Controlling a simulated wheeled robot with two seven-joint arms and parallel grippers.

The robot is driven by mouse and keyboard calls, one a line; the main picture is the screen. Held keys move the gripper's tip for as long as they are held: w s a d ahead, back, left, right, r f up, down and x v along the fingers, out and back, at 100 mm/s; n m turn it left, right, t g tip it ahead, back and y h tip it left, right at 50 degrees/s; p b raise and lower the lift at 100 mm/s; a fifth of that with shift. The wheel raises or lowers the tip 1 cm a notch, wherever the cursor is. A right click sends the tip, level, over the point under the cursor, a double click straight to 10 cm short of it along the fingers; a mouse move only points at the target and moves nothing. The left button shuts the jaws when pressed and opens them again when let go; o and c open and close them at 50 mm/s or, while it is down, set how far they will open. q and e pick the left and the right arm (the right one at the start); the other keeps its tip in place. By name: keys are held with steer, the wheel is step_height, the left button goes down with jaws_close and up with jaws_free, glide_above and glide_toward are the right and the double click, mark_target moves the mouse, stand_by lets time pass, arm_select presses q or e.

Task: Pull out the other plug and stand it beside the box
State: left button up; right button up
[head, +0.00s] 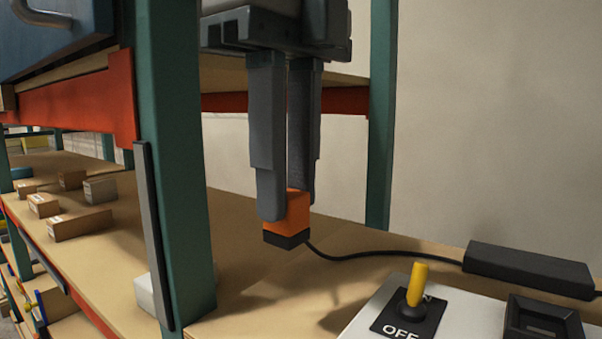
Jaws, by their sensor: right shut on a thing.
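My right gripper (287,200) points straight down and is shut on an orange plug (299,212) with a black lower end. The plug is upright, above or at the wooden shelf; I cannot tell whether it touches. A black cable runs right from near the plug to a black bar-shaped block (528,266). The light-coloured box (460,325) is at the bottom right, partly cut off. It has a yellow toggle lever (418,285) on a black plate marked OFF, and a black square socket frame (543,326). The plug is left of the box, apart from it. My left gripper is not in view.
The wooden shelf board (250,318) is bare left of the box. A green rack post (178,170) stands left of the gripper, another (380,120) behind it. Small cartons (80,224) lie on the shelf further left. A white item (148,294) is partly behind the near post.

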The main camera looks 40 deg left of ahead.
mark_target(290, 193)
steer(key=shift+s+f+b, duration=0.1)
steer(key=shift+f+b, duration=2.65)
steer(key=shift+f, duration=1.85)
steer(key=o, duration=1.1)
steer(key=shift+o, duration=0.2)
steer(key=shift+r, duration=0.2)
step_height(290, 193, up, 6)
steer(key=shift+r, duration=0.1)
step_height(290, 193, up, 10)
steer(key=p, duration=0.5)
steer(key=shift+d, duration=0.1)
steer(key=shift+r+p, duration=0.55)
steer(key=shift+r, duration=0.1)
